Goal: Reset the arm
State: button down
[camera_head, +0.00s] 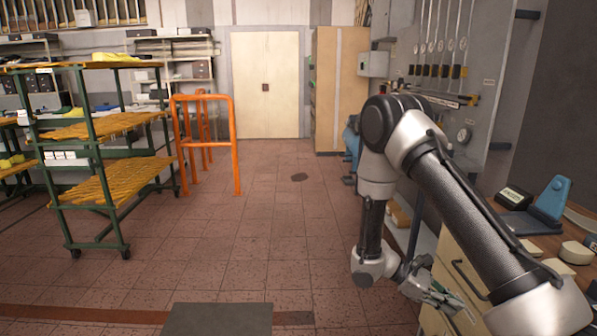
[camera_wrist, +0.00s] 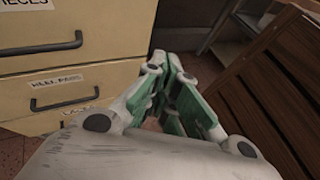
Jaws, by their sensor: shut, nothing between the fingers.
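My arm reaches in from the right in the head view, bent at the elbow and hanging down. My gripper (camera_head: 451,304) is at its lower end, low in front of the drawer cabinet's side. In the wrist view my gripper (camera_wrist: 176,68) shows its green-lined fingers close together at the tips, with nothing held. The cream drawer front (camera_wrist: 75,65) stands just left of the fingers there, with dark handles and labels. The fingers look apart from the drawers.
A workbench (camera_head: 525,243) with a blue tool (camera_head: 552,198) is on the right. An orange rail (camera_head: 236,150) and a green wheeled rack (camera_head: 92,155) stand left. A brown slatted wooden piece (camera_wrist: 270,85) is right of my gripper.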

jog(key=s+a+r+m+t+y, duration=0.1)
jog(key=s+r+m+t+y, duration=0.2)
jog(key=r, duration=0.8)
jog(key=s+a+r+m+t+y, duration=0.1)
jog(key=s+r+m+t+y, duration=0.3)
jog(key=s+r, duration=0.3)
jog(key=s+a+r+m+t+y, duration=0.1)
jog(key=s+r+m+t+y, duration=0.2)
jog(key=r, duration=1.2)
jog(key=shift+s+a+r+m+y, duration=0.3)
jog(key=shift+s+m+y, duration=0.7)
jog(key=shift+s, duration=0.35)
